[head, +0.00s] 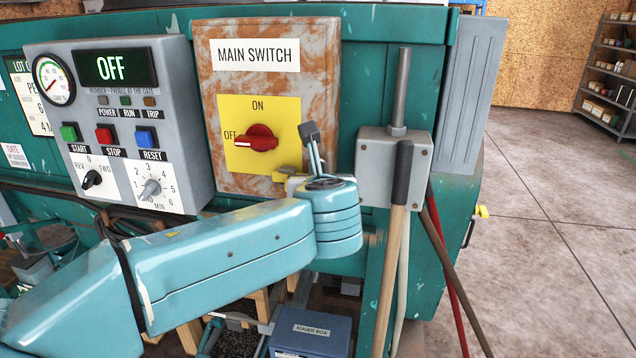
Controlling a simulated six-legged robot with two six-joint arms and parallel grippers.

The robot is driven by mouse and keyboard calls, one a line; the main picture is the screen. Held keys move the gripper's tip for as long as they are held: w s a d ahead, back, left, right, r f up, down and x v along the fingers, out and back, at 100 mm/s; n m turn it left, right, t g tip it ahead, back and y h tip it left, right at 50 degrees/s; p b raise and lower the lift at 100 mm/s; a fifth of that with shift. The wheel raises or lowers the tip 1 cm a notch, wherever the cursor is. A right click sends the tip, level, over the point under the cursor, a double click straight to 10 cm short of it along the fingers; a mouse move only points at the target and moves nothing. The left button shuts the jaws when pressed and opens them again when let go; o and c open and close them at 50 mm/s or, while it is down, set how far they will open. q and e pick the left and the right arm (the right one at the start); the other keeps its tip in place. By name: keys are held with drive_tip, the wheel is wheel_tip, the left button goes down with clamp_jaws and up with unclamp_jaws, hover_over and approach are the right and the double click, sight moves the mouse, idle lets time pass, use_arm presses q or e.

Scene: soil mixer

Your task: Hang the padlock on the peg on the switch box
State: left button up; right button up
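The switch box (207,75) is a rusty white box labelled MAIN SWITCH, with a red knob (257,138) on a yellow plate. The knob points to OFF. My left gripper (310,132) stands in front of the box's lower right edge, right of the knob. Its thin fingers point up to dark tips that look close together; I cannot tell whether they are shut or hold anything. A small yellow piece (288,173) shows just left of my wrist, partly hidden; I cannot tell if it is the padlock. No peg is clearly visible. My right gripper is out of view.
A grey control panel (180,80) reading OFF is left of the switch box. Right of it, a grey box (375,170) carries a vertical rod, with several long handles (392,260) leaning below. A blue auger box (311,335) is low down. Open floor lies at right.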

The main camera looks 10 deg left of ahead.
use_arm(q)
drive_tip(key=o, duration=1.2)
drive_tip(key=shift+d, duration=0.15)
drive_tip(key=shift+a, duration=0.2)
